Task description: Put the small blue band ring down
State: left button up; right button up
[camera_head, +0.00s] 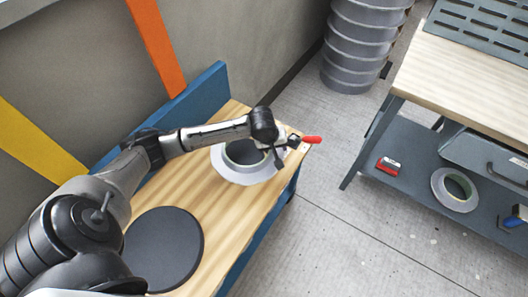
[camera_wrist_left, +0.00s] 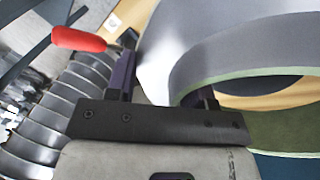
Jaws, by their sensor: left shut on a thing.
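A pale grey flanged ring (camera_head: 232,171) is at the far end of the wooden bench; I see no clear blue band on it. In the left wrist view the ring (camera_wrist_left: 215,45) looks grey with a pale green edge and fills the upper right. My left gripper (camera_head: 279,153) is at the ring's right side, shut on its rim. In the wrist view the rim passes between the fingers of the gripper (camera_wrist_left: 165,85). I cannot tell whether the ring touches the bench. My right gripper is not in view.
A dark round disc (camera_head: 163,248) lies on the wooden bench (camera_head: 222,218) nearer me. A red handle (camera_head: 312,139) sticks out at the bench's far corner. Another grey ring (camera_head: 455,190) lies on the lower shelf of the right workbench (camera_head: 470,85). A ribbed grey duct (camera_head: 362,45) stands behind.

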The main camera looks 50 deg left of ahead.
pick_arm(q)
jog(key=a+f, duration=0.1)
jog(key=a+f+b, duration=0.1)
jog(key=a, duration=0.1)
jog(key=a+f, duration=0.1)
jog(key=a, duration=0.1)
jog(key=shift+w+a+f+b, duration=0.1)
jog(key=shift+w+b, duration=0.05)
jog(key=shift+b, duration=0.25)
jog(key=shift+f+b, duration=1.2)
jog(key=shift+f, duration=0.8)
jog(key=shift+p, duration=0.3)
jog(key=o, duration=0.7)
jog(key=shift+f, duration=0.2)
jog(key=shift+o, duration=0.9)
jog(key=shift+f, duration=0.1)
jog(key=shift+f, duration=0.1)
